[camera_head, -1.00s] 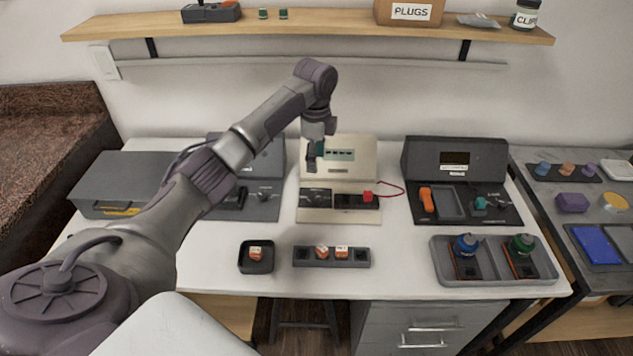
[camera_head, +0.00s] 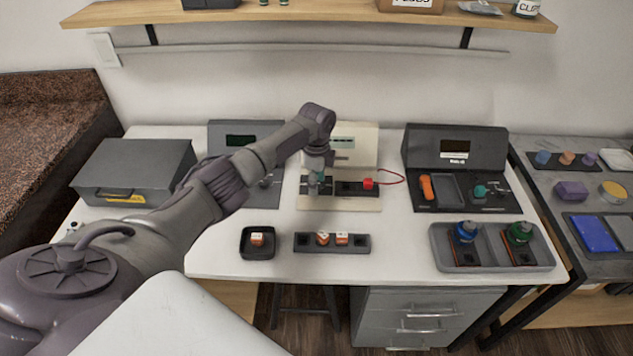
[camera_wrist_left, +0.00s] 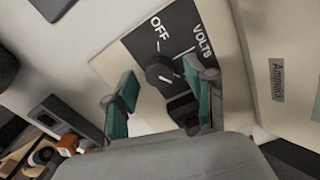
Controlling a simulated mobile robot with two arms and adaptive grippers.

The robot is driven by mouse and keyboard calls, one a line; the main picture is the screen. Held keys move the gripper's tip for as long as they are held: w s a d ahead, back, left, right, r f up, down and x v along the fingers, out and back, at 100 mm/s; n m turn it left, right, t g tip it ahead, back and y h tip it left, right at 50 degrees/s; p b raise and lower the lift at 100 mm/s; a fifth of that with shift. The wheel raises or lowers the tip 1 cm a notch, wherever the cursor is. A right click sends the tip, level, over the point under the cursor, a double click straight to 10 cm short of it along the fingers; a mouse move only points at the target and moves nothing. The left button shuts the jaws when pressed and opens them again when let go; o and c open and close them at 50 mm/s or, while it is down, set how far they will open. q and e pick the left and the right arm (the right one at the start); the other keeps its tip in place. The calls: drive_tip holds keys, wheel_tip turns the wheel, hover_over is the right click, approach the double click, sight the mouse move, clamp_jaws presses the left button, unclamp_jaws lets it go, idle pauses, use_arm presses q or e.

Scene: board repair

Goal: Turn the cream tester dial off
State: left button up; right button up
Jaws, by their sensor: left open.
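The cream tester (camera_head: 350,203) stands at the middle back of the white table. Its black dial (camera_wrist_left: 159,70) shows in the left wrist view on a dark panel marked OFF and VOLTS. The pointer's exact direction is hard to tell. My left gripper (camera_wrist_left: 162,98) is open, with its green-padded fingers on either side of the dial's near side; I see no contact. In the head view my left gripper (camera_head: 316,186) is over the tester's left part and hides the dial. My right gripper is not in view.
A red plug (camera_head: 368,184) with a red wire sits on the tester's right part. Dark testers stand on both sides. In front are a small tray (camera_head: 257,254) and a block holder (camera_head: 332,250). A tray of bottles (camera_head: 492,262) is at the right.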

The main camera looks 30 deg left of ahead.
use_arm(q)
clamp_jaws()
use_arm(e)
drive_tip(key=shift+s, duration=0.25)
